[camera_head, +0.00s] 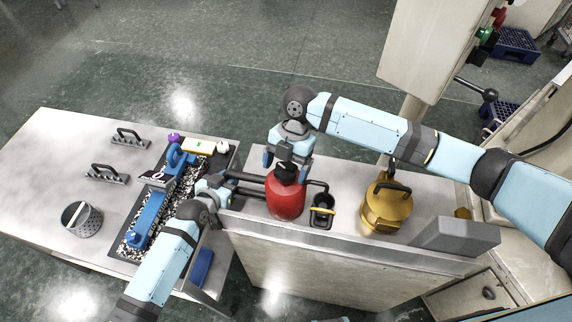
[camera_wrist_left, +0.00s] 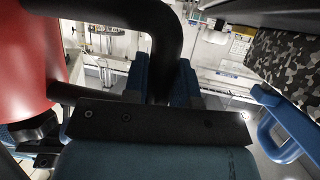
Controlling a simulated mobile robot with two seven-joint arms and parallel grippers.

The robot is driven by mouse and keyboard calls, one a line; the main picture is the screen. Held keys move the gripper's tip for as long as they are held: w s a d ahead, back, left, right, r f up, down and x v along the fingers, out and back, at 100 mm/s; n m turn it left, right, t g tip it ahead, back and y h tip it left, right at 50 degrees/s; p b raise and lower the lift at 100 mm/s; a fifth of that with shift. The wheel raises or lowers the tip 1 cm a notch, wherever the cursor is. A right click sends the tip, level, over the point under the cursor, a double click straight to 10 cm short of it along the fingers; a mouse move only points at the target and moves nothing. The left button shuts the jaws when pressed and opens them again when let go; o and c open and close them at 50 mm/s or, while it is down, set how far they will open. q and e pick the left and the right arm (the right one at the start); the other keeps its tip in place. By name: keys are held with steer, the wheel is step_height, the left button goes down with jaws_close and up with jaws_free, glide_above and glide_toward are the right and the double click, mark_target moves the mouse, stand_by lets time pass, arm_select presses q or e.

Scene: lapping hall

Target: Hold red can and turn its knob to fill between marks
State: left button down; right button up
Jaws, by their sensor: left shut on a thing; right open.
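The red can (camera_head: 286,203) stands upright on the narrow grey counter; it also shows at the left of the left wrist view (camera_wrist_left: 30,60). Its black knob (camera_head: 286,173) is on top, and a black spout curves off its right side. My left gripper (camera_head: 228,183) is shut on the can's black handle (camera_wrist_left: 165,40), at the can's left; the handle passes between the blue fingers (camera_wrist_left: 160,85). My right gripper (camera_head: 286,164) is open, pointing down, with its fingers either side of the knob; contact cannot be told. A small black cup (camera_head: 322,220) stands under the spout. The marks cannot be made out.
A gold can (camera_head: 384,214) and a grey block (camera_head: 455,236) stand to the right on the counter. At left, a table holds a blue tool on a speckled mat, black-handled racks (camera_head: 106,174) and a perforated basket (camera_head: 82,220). A beige cabinet (camera_head: 432,45) rises behind.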

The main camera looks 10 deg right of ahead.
steer(key=shift+c, duration=0.2)
steer(key=c, duration=0.9)
steer(key=shift+m+t+y, duration=0.3)
steer(key=shift+m+t, duration=0.15)
steer(key=shift+m, duration=0.95)
steer(key=shift+m+t+y, duration=0.3)
steer(key=shift+m+t, duration=0.15)
steer(key=shift+m, duration=0.95)
steer(key=o, duration=0.9)
steer(key=shift+o, duration=0.2)
